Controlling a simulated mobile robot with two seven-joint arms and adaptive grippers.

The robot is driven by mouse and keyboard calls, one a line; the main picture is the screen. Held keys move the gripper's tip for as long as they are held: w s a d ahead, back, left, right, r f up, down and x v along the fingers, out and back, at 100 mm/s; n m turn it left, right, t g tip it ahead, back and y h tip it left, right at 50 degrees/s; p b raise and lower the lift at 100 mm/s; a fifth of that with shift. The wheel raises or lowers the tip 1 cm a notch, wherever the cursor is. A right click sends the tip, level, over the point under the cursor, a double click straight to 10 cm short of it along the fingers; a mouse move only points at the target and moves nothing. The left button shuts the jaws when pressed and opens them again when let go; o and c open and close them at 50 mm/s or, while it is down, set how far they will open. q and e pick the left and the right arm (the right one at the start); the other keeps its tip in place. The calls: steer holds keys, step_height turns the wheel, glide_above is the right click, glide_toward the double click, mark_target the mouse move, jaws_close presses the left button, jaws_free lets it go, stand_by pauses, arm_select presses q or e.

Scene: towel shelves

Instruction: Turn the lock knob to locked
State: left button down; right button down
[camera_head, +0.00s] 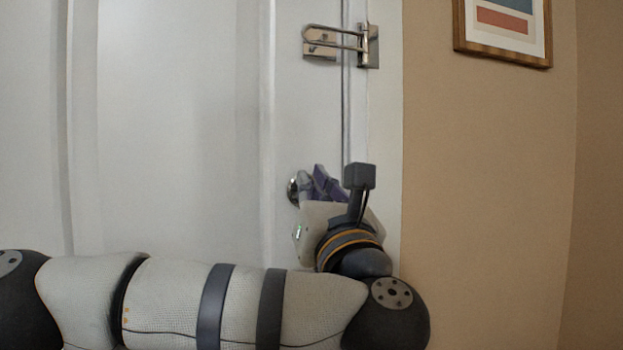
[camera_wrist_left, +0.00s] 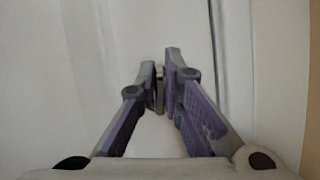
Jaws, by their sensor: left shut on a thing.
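The lock knob (camera_head: 293,190) is a round metal piece on the white door, its left edge showing beside my left gripper in the head view. My left gripper (camera_head: 308,180) has its purple fingers at the knob and hides most of it. In the left wrist view the fingers (camera_wrist_left: 161,88) are shut on a small metal part of the lock knob (camera_wrist_left: 159,90), against the white door face. The knob's turn angle cannot be told. My right gripper is not in view.
A metal swing-bar latch (camera_head: 320,42) is mounted higher on the white door (camera_head: 180,120) and its frame. A tan wall (camera_head: 490,200) with a framed picture (camera_head: 503,55) is at the right. My left arm crosses the lower part of the head view.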

arm_select(q)
steer(key=m+h, duration=0.1)
steer(key=m, duration=0.1)
steer(key=m+h+p, duration=0.1)
steer(key=shift+s+d+r+m+p, duration=0.1)
steer(key=shift+s+r+m+p, duration=0.05)
steer(key=shift+r+m+p, duration=0.2)
steer(key=m+g+h, duration=0.1)
steer(key=m, duration=0.4)
steer(key=f+m+g+h, duration=0.1)
steer(key=m+h, duration=0.1)
steer(key=m, duration=0.3)
steer(key=m+g+h, duration=0.1)
steer(key=m+h, duration=0.1)
steer(key=m, duration=0.4)
steer(key=shift+w+d+f+g, duration=0.3)
steer(key=shift+d+f, duration=0.05)
steer(key=shift+f, duration=0.05)
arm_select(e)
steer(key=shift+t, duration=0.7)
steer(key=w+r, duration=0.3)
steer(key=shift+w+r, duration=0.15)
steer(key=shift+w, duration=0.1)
arm_select(q)
steer(key=shift+m, duration=0.25)
steer(key=c, duration=1.7)
jaws_free()
